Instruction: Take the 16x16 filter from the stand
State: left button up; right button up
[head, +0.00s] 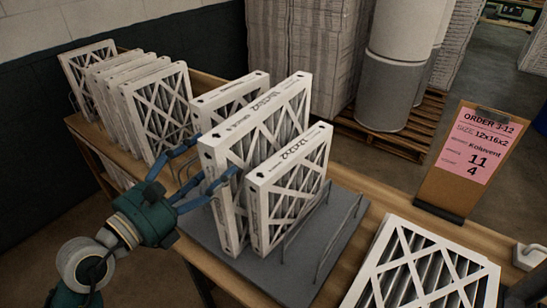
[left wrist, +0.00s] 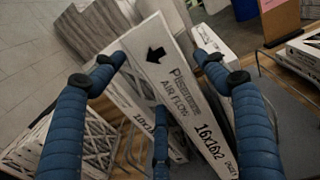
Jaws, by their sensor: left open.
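The 16x16x2 filter (head: 268,112) is the tall white-framed one standing upright in the grey stand (head: 340,248) in the head view. Its printed edge, with a black arrow, fills the middle of the left wrist view (left wrist: 182,95). My left gripper (head: 214,157) is open at the filter's near left edge. In the left wrist view its blue fingers (left wrist: 160,60) lie on both sides of that edge, with a gap; I cannot tell whether any finger touches. A smaller 12x12x2 filter (head: 290,195) stands in front, and another filter (head: 232,97) stands behind. My right gripper is not in view.
A row of filters (head: 150,105) stands at the back left of the wooden bench. Wire dividers (head: 325,235) rise from the stand's empty right side. A filter (head: 425,270) lies front right, near a pink order card (head: 478,143). Wrapped drums (head: 395,75) stand beyond.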

pick_arm(q)
jog(key=p+x, duration=0.1)
jog(key=x, duration=0.2)
jog(key=p+x, duration=0.1)
jog(key=x, duration=0.3)
jog(key=p+x, duration=0.1)
jog(key=x, duration=0.2)
jog(key=shift+w+d+f, duration=0.15)
jog(key=shift+d+f, duration=0.2)
jog(key=c, duration=1.6)
jog(key=shift+c, duration=1.2)
grip_shut()
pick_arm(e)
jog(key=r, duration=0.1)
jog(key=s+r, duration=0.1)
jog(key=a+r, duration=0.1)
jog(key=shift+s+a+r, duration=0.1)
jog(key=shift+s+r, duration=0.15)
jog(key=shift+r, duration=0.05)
pick_arm(q)
jog(key=shift+r, duration=0.15)
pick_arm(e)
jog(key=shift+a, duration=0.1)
